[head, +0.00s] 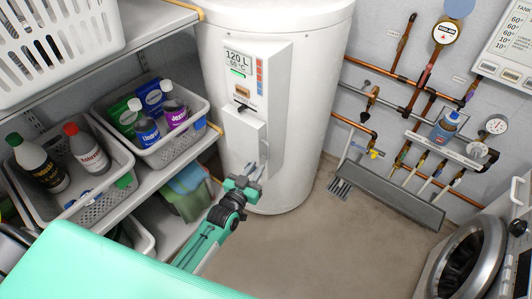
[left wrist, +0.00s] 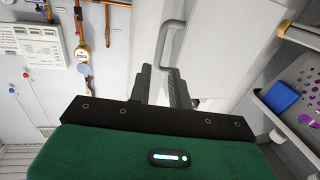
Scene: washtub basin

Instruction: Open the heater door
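The water heater (head: 310,100) is a tall white cylinder with a white front housing. Its small white door (head: 240,140) is on the lower part of that housing and looks closed. A thin grey handle (head: 264,151) stands at the door's right side. In the left wrist view the handle (left wrist: 168,40) lies just ahead of the fingertips, roughly in line with the gap. My left gripper (head: 254,173) is in front of the door's lower right part. Its two dark fingers (left wrist: 160,68) are apart with nothing seen gripped. Whether they touch the handle is unclear. My right gripper is not seen.
Shelves at left hold white baskets (head: 184,140) with bottles. Copper pipes and gauges (head: 446,32) line the right wall above a grey trough (head: 395,196). A front-loading washer (head: 470,260) stands at lower right. The floor (head: 310,250) before the heater is clear.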

